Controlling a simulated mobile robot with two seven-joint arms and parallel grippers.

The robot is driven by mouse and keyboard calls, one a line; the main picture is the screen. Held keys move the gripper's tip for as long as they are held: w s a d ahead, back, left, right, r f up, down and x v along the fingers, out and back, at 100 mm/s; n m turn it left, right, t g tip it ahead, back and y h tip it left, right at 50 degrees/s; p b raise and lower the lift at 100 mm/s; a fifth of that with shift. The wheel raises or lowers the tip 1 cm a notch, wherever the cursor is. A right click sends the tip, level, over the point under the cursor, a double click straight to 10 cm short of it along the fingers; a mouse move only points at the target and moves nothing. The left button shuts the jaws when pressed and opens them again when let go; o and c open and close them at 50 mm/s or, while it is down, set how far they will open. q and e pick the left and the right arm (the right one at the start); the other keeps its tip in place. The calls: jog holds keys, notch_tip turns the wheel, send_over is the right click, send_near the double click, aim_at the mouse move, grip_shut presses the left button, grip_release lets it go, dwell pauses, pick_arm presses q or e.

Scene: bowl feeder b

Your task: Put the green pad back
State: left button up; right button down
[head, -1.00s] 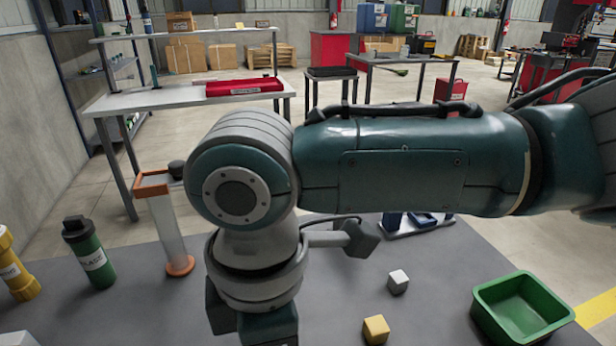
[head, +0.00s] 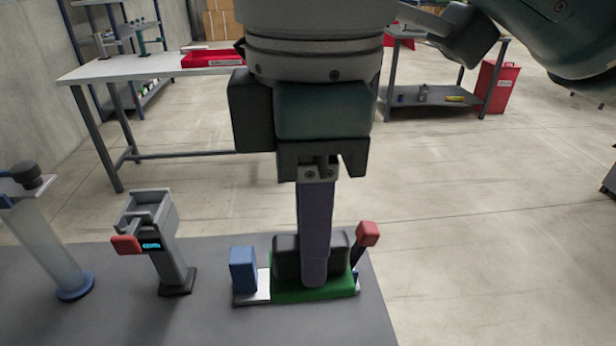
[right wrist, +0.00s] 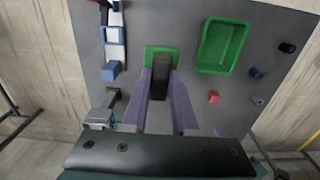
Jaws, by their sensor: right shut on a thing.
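The green pad (head: 290,293) lies low in the head view, with a dark grey block (head: 338,249) standing on it. My right gripper (head: 315,275) points down at it, its purple fingers shut on the dark grey block. In the right wrist view the block (right wrist: 161,72) sits between the fingers, with the green pad (right wrist: 150,51) beyond it. A white plate (head: 250,294) with a blue block (head: 243,268) is beside the pad, and a red-knobbed lever (head: 367,234) is at its right. The gripper hides part of the pad; I cannot tell what the pad rests on.
A grey device (head: 160,245) with a red part and cyan display stands left of the pad. A clear tube (head: 45,245) on a blue base is farther left. In the right wrist view a green bin (right wrist: 222,46) and a red cube (right wrist: 213,97) are to the right. The tabletop's edge is close right of the pad.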

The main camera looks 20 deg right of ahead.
jog(key=shift+d+f, duration=0.45)
jog(key=shift+f, duration=0.4)
pick_arm(q)
jog(key=shift+d+f+b, duration=0.15)
jog(key=shift+f+b, duration=1.05)
jog(key=shift+d+f+b, duration=0.1)
jog(key=shift+f+b, duration=1.05)
pick_arm(e)
jog(key=shift+a+f, duration=0.2)
jog(key=shift+f, duration=8.9)
jog(key=shift+f, duration=0.2)
pick_arm(q)
jog(key=shift+a+f, duration=0.1)
pick_arm(e)
jog(key=c, duration=0.7)
grip_release()
jog(key=shift+r, duration=0.1)
